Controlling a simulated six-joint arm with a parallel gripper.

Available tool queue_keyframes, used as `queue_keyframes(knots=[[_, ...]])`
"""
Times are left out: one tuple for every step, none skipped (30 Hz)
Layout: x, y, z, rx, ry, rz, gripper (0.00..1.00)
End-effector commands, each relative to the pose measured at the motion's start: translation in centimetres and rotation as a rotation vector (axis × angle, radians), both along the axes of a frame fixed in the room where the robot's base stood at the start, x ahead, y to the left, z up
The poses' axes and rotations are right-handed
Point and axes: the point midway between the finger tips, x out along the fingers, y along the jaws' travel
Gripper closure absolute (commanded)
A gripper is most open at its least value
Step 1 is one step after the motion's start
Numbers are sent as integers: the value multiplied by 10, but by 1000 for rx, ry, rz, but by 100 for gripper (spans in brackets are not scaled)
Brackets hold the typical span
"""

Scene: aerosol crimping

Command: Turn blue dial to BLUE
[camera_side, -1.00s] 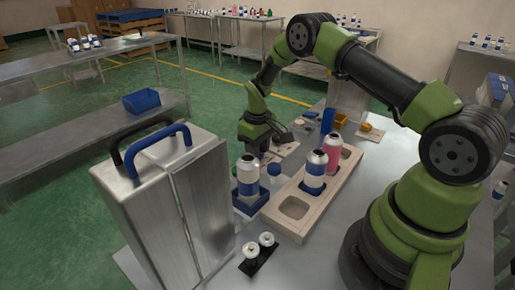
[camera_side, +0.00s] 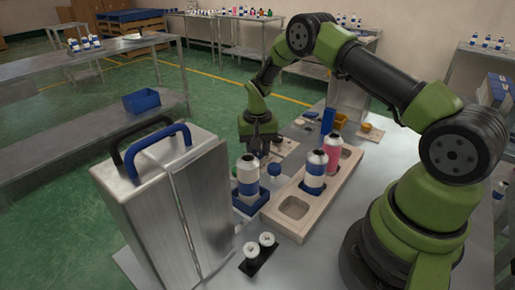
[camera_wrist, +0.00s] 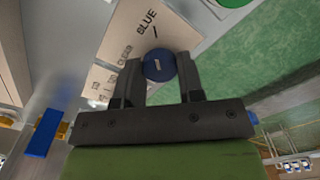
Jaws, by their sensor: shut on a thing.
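The blue dial (camera_wrist: 158,65) sits on a pale panel (camera_wrist: 102,68) in the wrist view, with a short light mark on its top. The printed word BLUE (camera_wrist: 147,21) is just above it in that view, with a short dark line near it. My gripper (camera_wrist: 160,78) is shut on the dial, one finger on each side. In the side view my gripper (camera_side: 260,152) points down beyond the bottles, and the dial is hidden there. I cannot tell exactly how the dial's mark lines up with the dark line.
A white bottle with a blue band (camera_side: 248,176) stands in a blue holder close in front of my gripper. A wooden tray (camera_side: 297,207) with two bottles lies to the right. A metal box with handles (camera_side: 150,205) stands at the left. Two white caps (camera_side: 259,245) lie in front.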

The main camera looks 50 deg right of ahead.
Motion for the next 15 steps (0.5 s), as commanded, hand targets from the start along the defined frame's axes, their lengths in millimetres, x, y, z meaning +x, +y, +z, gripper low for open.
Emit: queue_keyframes(knots=[[1, 0, 0, -1, -4, -11, 88], [1, 0, 0, -1, -4, -17, 88], [1, 0, 1, -2, -5, -24, 88], [1, 0, 1, -2, -5, -29, 88], [1, 0, 1, -2, -5, -33, 88], [1, 0, 1, -2, -5, -37, 88], [1, 0, 1, -2, -5, -39, 88], [1, 0, 1, -2, -5, -41, 88], [1, 0, 1, -2, -5, -43, 88], [1, 0, 1, -2, -5, -43, 88], [1, 0, 1, -2, -5, -44, 88], [1, 0, 1, -2, -5, -44, 88], [1, 0, 1, -2, -5, -44, 88], [1, 0, 1, -1, -4, -44, 88], [1, 0, 1, -1, -4, -44, 88]])
